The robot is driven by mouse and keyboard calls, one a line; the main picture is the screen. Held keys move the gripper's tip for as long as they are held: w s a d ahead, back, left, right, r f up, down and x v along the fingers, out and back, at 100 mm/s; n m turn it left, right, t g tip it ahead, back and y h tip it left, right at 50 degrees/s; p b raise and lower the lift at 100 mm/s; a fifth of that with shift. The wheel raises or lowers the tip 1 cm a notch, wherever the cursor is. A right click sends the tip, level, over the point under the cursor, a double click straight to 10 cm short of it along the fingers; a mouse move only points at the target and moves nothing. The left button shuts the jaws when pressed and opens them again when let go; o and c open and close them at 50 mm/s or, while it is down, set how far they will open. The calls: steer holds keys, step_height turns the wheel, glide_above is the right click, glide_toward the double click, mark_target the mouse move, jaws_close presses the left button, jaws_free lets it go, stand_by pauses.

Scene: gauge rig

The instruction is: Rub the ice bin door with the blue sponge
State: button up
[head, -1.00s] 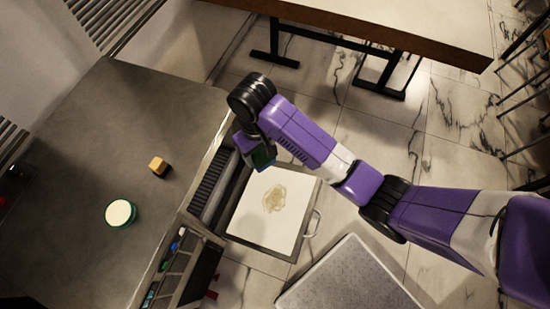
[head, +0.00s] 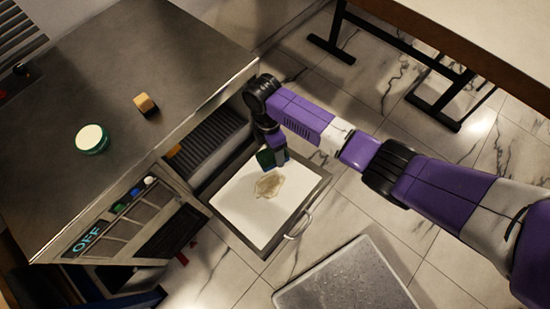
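The ice bin door (head: 239,211) is swung down open below the counter, its white inner face up, with a dark frame and a handle at its outer edge. A brownish stain (head: 269,186) marks the white face. My gripper (head: 272,156) points down over the far part of the door, just beyond the stain. It holds the blue sponge (head: 281,161), which shows as a small blue and dark green block. The fingers are mostly hidden by the wrist. I cannot tell whether the sponge touches the door.
A tan block (head: 146,103) and a green round tub with a pale top (head: 91,139) stand on the grey counter (head: 160,50). A control panel reading OFF (head: 88,239) is at the counter's front. A grey slab (head: 346,280) lies on the floor; a table (head: 470,40) stands at upper right.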

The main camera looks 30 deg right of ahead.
mark_target(260, 195)
steer(key=f+n, duration=0.1)
steer(key=f+n+b, duration=0.1)
steer(key=f+n+h, duration=0.1)
steer(key=shift+w+d+f, duration=0.25)
steer(key=shift+d+f, duration=0.05)
steer(key=b+x, duration=0.5)
steer(key=shift+s+f, duration=0.2)
steer(key=shift+f, duration=0.15)
steer(key=shift+b+x, duration=0.95)
steer(key=shift+x, duration=1.35)
stand_by(0.7)
steer(key=shift+s, duration=0.1)
steer(key=shift+s+a+f+p, duration=0.1)
steer(key=shift+s+a+p, duration=0.45)
steer(key=shift+a, duration=1.3)
steer(key=shift+s+a+f+p, duration=0.1)
steer(key=shift+s+a+p, duration=0.45)
steer(key=shift+a, duration=1.3)
steer(key=shift+s+a+p, duration=0.25)
steer(key=shift+s+a, duration=0.5)
steer(key=shift+a, duration=1.05)
steer(key=shift+r, duration=0.1)
steer(key=shift+p, duration=0.3)
steer(key=shift+d, duration=0.1)
